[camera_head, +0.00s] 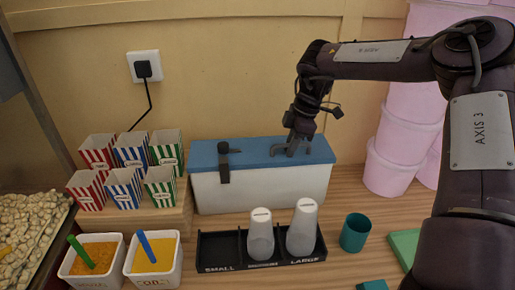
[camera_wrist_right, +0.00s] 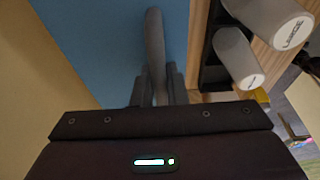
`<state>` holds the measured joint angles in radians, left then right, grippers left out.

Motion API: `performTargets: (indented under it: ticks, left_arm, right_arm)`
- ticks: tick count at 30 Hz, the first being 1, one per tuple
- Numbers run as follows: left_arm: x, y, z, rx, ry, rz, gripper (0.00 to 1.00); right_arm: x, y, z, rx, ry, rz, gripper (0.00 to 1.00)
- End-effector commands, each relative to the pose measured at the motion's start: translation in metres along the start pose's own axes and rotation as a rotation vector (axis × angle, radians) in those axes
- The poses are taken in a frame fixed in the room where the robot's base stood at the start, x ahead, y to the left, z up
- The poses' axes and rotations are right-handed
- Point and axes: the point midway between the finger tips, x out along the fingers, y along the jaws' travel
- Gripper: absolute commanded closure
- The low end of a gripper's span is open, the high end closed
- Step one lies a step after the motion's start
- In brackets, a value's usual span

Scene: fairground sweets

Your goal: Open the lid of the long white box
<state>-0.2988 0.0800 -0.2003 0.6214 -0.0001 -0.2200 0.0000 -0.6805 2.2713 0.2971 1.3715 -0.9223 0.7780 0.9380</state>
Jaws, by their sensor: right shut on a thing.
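The long white box (camera_head: 270,187) stands against the back wall with its blue lid (camera_head: 261,149) lying flat on top, closed. The lid also fills much of the right wrist view (camera_wrist_right: 85,45). A dark latch-like piece (camera_head: 224,163) sits over the lid's front edge, left of the middle. My right gripper (camera_head: 291,149) is over the right part of the lid, shut on a grey handle (camera_wrist_right: 155,40) that shows between its fingers in the right wrist view. My left gripper is not in view.
A black rack (camera_head: 222,250) with two white containers (camera_head: 302,228) (camera_head: 261,236) stands in front of the box, near it. A teal cup (camera_head: 355,232) is to its right. Striped cartons on a wooden step (camera_head: 140,218) stand left. Pink tubs (camera_head: 400,150) stand right.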

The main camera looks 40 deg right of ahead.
Motion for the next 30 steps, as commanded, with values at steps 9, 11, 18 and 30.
performTargets:
  ticks: [9, 11, 18, 30]
  left_arm:
    - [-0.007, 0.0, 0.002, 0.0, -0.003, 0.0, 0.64]
    - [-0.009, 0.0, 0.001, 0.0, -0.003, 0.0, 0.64]
    - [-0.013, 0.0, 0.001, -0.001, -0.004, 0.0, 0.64]
    - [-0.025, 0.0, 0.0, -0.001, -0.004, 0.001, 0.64]
  right_arm:
    - [-0.011, 0.006, -0.003, 0.0, -0.001, 0.002, 0.98]
    - [-0.015, 0.009, -0.004, 0.0, -0.002, 0.003, 0.98]
    - [-0.022, 0.014, -0.005, 0.0, 0.0, 0.003, 0.98]
    - [-0.038, 0.03, -0.009, -0.001, -0.001, 0.005, 0.98]
